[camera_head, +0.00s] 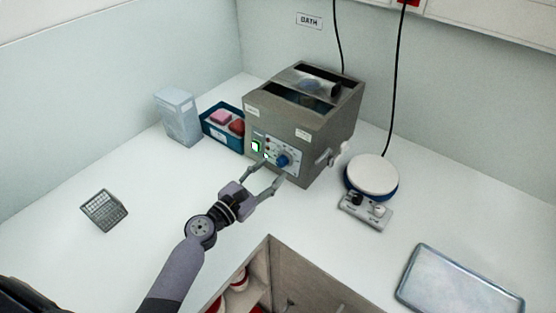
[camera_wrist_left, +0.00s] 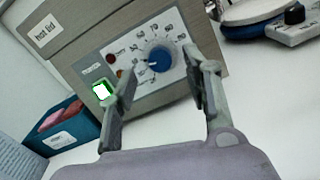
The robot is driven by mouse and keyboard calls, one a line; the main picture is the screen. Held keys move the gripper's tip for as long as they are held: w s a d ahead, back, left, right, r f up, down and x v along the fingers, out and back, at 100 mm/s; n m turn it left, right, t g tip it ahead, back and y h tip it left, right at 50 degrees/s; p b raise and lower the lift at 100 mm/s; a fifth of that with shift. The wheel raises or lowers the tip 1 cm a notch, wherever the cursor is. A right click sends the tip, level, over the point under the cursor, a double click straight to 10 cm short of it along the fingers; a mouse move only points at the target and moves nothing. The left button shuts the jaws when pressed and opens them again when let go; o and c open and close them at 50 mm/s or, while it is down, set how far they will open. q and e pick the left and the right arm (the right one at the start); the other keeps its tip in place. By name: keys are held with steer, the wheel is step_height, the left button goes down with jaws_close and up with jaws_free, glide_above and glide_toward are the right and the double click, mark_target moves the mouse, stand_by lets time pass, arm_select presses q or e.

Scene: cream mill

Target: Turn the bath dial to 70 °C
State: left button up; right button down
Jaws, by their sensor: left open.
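The water bath (camera_head: 311,128) is a grey box at the back middle of the bench. Its blue dial (camera_head: 282,160) is on the front panel, and the dial (camera_wrist_left: 159,58) shows large in the left wrist view with a numbered scale around it. The white pointer mark on the dial looks aimed to the lower left, but the exact reading is too small to tell. My left gripper (camera_head: 266,181) is open and empty in front of the panel. In the wrist view its fingers (camera_wrist_left: 165,95) are either side of and below the dial, apart from it. My right gripper is not in view.
A lit green switch (camera_wrist_left: 103,90) sits left of the dial. A blue bin (camera_head: 224,127) with pink items and a pale box (camera_head: 178,117) stand left of the bath. A hotplate (camera_head: 371,176) stands right, and a metal tray (camera_head: 458,284) lies nearer. A wire rack (camera_head: 104,210) is far left.

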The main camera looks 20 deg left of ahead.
mark_target(279, 164)
arm_select(q)
steer(key=x, duration=0.3)
steer(key=shift+w+d, duration=0.15)
steer(key=shift+w, duration=0.4)
steer(key=shift+d, duration=0.1)
steer(key=shift+c, duration=0.8)
jaws_close()
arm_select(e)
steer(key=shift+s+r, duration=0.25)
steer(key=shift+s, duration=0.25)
